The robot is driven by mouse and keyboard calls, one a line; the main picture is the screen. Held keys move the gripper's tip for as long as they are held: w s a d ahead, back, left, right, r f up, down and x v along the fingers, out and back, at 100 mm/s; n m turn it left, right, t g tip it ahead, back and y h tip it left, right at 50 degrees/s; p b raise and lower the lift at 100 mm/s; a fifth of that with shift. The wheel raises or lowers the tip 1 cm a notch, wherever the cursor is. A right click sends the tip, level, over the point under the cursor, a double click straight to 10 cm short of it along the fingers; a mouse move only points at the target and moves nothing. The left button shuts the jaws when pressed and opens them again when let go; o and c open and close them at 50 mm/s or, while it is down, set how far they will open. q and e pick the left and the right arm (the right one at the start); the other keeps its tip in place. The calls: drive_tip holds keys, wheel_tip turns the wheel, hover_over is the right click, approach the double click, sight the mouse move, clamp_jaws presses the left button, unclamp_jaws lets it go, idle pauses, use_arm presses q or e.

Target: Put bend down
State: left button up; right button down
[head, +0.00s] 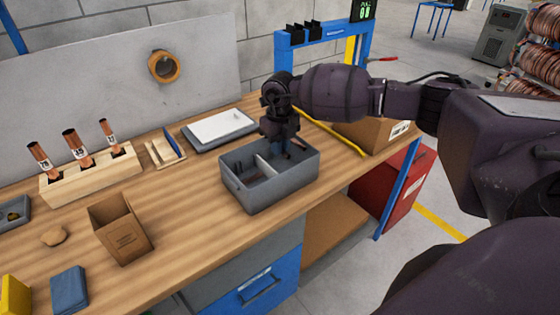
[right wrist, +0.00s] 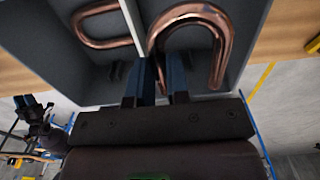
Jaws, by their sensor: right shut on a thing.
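The grey divided bin (head: 268,191) stands near the bench's front edge. My right gripper (head: 283,152) points down into its right compartment in the head view. In the right wrist view, my right gripper (right wrist: 157,88) is shut on one leg of a U-shaped copper bend (right wrist: 218,40). The bend is within the bin's outline; I cannot tell if it touches the floor. A second copper bend (right wrist: 100,42) lies in the other compartment, across the white divider (right wrist: 133,18). A dark shape, probably my left gripper (right wrist: 22,102), shows small at the wrist view's left edge; its jaws are unclear.
A grey tray with a white sheet (head: 220,128) lies behind the bin. A wooden block with several copper pieces (head: 90,175), an open cardboard box (head: 121,230) and a blue block (head: 69,289) are to the left. A yellow strip (head: 335,137) and a brown carton (head: 375,132) are right.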

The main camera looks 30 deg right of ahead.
drive_tip(key=shift+f, duration=3.05)
drive_tip(key=shift+f, duration=0.4)
drive_tip(key=shift+f, duration=0.25)
drive_tip(key=c, duration=1.4)
unclamp_jaws()
drive_tip(key=shift+r, duration=0.1)
drive_tip(key=shift+r, duration=0.2)
wheel_tip(320, 180, up, 13)
drive_tip(key=shift+f+b, duration=0.1)
drive_tip(key=shift+b, duration=0.25)
